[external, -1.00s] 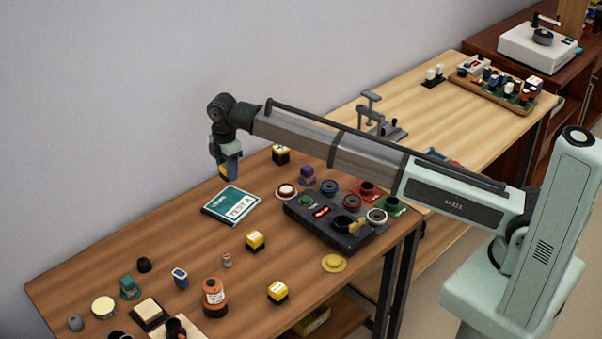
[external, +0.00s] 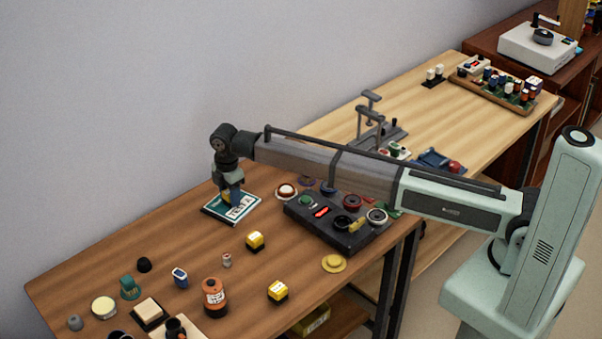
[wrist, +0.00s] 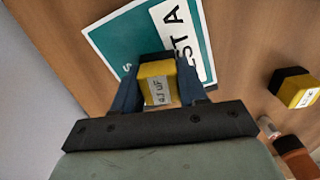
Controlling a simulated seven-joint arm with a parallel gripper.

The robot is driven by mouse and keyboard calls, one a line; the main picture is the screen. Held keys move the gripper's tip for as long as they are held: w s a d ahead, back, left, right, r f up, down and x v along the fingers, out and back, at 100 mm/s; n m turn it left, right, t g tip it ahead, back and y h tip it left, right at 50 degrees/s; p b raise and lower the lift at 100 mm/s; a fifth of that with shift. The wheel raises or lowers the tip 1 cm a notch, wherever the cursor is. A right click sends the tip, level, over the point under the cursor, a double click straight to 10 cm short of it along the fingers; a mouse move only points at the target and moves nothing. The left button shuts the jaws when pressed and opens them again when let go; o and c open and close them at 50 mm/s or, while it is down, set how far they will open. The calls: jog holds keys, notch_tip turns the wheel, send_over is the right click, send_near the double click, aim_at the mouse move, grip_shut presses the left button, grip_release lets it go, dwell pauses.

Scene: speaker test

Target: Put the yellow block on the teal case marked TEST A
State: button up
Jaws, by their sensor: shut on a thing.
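The teal case marked TEST A (external: 217,212) lies flat on the wooden table, with a white label strip. It also shows in the wrist view (wrist: 112,38), turned at an angle. My gripper (external: 232,198) is over the case, pointing down. In the wrist view, its two blue fingers are shut on a yellow block (wrist: 158,86) with a black end and a pale printed label. The held block is over the case's near part and hides some of its lettering. I cannot tell whether the block touches the case.
Two other yellow-and-black blocks (external: 255,240) (external: 278,291) stand on the table to the right and front. A dark control box (external: 330,223) with knobs lies right of the case. An orange bottle (external: 214,297) and several small items fill the front left.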

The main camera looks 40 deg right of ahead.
jog(key=shift+f, duration=0.3)
jog(key=o, duration=1)
jog(key=shift+o, duration=0.2)
jog(key=shift+r, duration=0.1)
notch_tip(320, 180, up, 12)
